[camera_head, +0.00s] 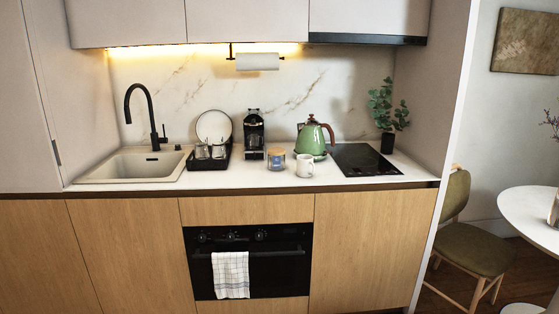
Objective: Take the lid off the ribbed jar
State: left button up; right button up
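The ribbed jar (276,162) stands upright on the white counter, in front of and between the black coffee machine and the green kettle. It is small, bluish and see-through, though its ribs are too small to make out. A tan, wood-coloured lid (276,152) sits on top of it. Neither of my grippers shows in the head view.
A white mug (304,165) stands close to the jar's right, with a green kettle (313,138) behind it. A black coffee machine (253,134) and a dish rack (208,163) are to the left. The counter (236,181) is clear in front of the jar.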

aim_at(276, 163)
jog(key=i+j+z, duration=0.15)
jog(key=i+j, duration=0.3)
jog(key=i, duration=0.15)
jog(key=i+j+z, duration=0.15)
jog(key=i+j, duration=0.4)
jog(key=i+j+z, duration=0.2)
jog(key=i+j, duration=0.4)
jog(key=i+j+z, duration=0.15)
jog(key=i+j, duration=0.35)
jog(key=j, duration=0.2)
